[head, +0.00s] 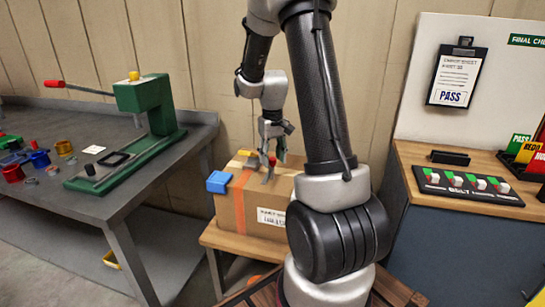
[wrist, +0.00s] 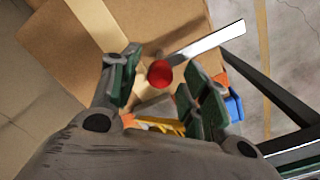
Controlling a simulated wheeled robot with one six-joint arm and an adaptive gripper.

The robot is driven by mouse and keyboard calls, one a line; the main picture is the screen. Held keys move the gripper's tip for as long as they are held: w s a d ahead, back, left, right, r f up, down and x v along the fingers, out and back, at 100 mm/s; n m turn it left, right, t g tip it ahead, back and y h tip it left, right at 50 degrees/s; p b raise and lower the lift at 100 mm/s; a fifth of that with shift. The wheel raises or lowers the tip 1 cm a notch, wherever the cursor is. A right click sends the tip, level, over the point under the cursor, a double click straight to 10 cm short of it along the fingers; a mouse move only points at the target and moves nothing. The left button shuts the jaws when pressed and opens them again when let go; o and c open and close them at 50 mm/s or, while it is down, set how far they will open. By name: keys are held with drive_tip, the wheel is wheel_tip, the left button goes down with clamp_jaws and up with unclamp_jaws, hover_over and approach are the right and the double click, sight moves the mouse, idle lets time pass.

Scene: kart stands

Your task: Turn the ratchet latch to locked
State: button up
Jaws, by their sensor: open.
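A cardboard box (head: 246,212) with an orange strap (head: 238,203) sits on a low wooden table. In the wrist view, a red round knob (wrist: 160,73) shows over the box (wrist: 180,28), beside a pale metal bar (wrist: 205,42). These look like the ratchet latch and its lever, though most of the mechanism is hidden by my fingers. My gripper (head: 268,166) is open just above the box top. In the wrist view, the knob appears between its two fingers; I cannot tell whether either touches it.
A blue block (head: 218,182) sits at the box's left edge. A grey bench (head: 95,215) with a green press (head: 148,110) and small coloured parts stands left. A blue cabinet with a wooden top (head: 408,160) stands right, carrying a black switch panel (head: 468,187).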

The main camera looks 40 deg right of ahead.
clamp_jaws()
drive_tip(key=shift+m, duration=0.3)
drive_tip(key=m, duration=0.3)
drive_tip(key=shift+m, duration=0.4)
drive_tip(key=m, duration=0.4)
drive_tip(key=shift+m, duration=0.3)
drive_tip(key=m, duration=0.4)
drive_tip(key=shift+m, duration=2.5)
